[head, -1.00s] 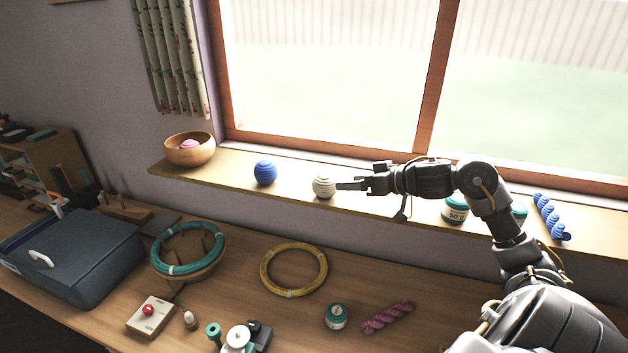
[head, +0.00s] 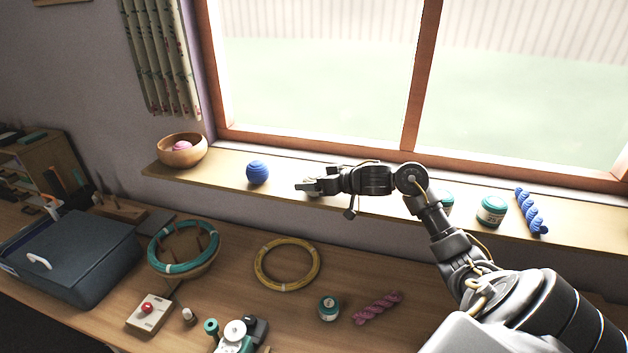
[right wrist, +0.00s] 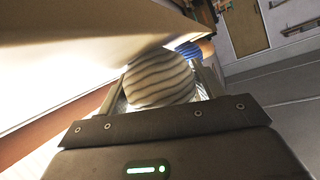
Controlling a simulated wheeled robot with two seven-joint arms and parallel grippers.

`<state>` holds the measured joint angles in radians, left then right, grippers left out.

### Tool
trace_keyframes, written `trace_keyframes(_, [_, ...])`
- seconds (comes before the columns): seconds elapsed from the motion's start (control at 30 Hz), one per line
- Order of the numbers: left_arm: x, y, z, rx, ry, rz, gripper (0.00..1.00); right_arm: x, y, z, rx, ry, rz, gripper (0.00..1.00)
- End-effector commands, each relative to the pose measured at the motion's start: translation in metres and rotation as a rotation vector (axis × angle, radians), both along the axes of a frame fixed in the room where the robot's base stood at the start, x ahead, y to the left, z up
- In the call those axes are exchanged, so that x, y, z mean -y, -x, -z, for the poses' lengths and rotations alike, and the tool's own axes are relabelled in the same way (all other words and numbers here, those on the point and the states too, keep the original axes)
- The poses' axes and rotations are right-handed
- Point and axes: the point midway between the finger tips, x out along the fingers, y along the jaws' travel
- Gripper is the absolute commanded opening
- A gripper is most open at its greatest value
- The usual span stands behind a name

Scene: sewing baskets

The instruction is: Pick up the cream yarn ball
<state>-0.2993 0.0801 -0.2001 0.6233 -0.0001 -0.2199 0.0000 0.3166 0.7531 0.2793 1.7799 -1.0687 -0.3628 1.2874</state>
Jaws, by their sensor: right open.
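The cream yarn ball (right wrist: 158,80) is round, with dark wavy lines. In the right wrist view it sits between the two fingers of my right gripper, which stand on either side of it. In the head view my right gripper (head: 304,186) is over the window sill (head: 225,183) and hides most of the ball. The right gripper is open around the ball; I cannot tell whether either finger touches it. My left gripper is not in view.
A blue yarn ball (head: 257,172) sits left of the gripper on the sill, and a wooden bowl (head: 183,155) with a pink ball stands farther left. Jars (head: 491,211) and a blue skein (head: 531,211) are at the right. The window is close behind.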

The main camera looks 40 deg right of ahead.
Motion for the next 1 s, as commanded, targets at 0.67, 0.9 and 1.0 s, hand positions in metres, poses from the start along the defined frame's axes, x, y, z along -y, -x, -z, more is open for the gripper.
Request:
trace_keyframes(0.67, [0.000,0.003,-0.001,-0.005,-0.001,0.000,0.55,-0.002,-0.006,0.003,0.000,0.001,0.001,0.39])
trace_keyframes(0.9, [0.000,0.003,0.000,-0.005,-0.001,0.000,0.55,-0.001,-0.006,-0.003,0.001,0.004,-0.001,0.39])
trace_keyframes(1.0, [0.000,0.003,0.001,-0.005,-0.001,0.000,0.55,-0.001,-0.006,-0.014,0.004,0.005,-0.001,0.39])
